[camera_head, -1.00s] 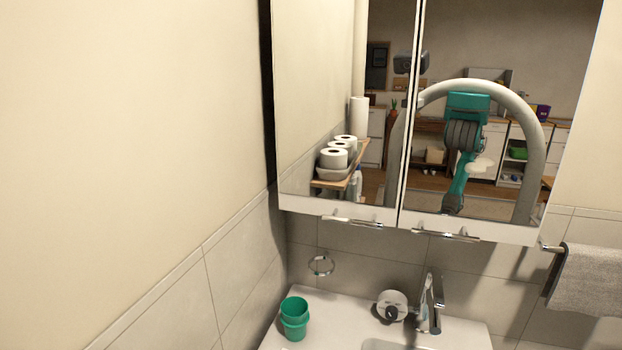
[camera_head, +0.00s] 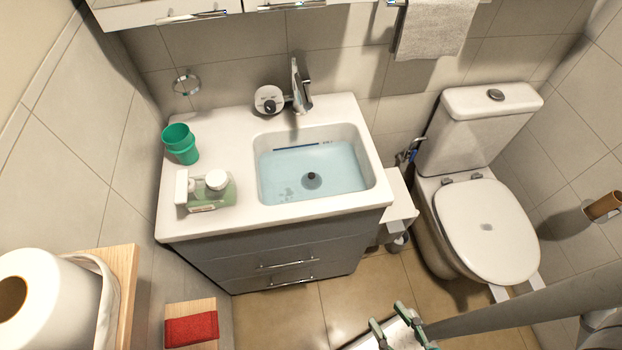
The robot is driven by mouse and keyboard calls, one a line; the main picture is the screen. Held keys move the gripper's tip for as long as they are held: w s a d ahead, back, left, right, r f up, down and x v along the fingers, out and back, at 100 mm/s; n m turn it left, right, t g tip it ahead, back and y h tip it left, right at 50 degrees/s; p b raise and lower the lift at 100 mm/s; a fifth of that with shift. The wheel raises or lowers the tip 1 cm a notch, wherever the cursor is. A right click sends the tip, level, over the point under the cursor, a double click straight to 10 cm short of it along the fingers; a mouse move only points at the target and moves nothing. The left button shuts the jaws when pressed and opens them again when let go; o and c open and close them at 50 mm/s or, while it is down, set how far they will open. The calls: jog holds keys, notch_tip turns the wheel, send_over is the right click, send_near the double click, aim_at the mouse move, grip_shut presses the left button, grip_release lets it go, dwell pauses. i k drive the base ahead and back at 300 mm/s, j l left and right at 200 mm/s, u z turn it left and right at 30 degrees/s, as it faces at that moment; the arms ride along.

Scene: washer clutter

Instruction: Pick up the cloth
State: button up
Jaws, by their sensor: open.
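A folded red cloth (camera_head: 191,329) lies on a small light-wood surface (camera_head: 190,308) at the lower left, beside the sink cabinet. A grey towel (camera_head: 437,24) hangs from a rail on the back wall. The two fingertips of my gripper (camera_head: 390,317) show at the bottom edge, right of centre. They are apart, with no cloth between them.
A toilet (camera_head: 485,228) is at right. A paper roll (camera_head: 50,300) is on a wooden shelf at lower left. A thick grey bar (camera_head: 530,305) crosses the lower right.

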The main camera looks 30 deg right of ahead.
aim_at(196, 328)
jog(key=l+u, duration=0.25)
jog(key=u, duration=0.2)
jog(key=l+u, duration=0.3)
jog(key=u, duration=0.2)
jog(key=k+l+u, duration=0.1)
jog(key=l+u, duration=0.15)
jog(key=u, duration=0.2)
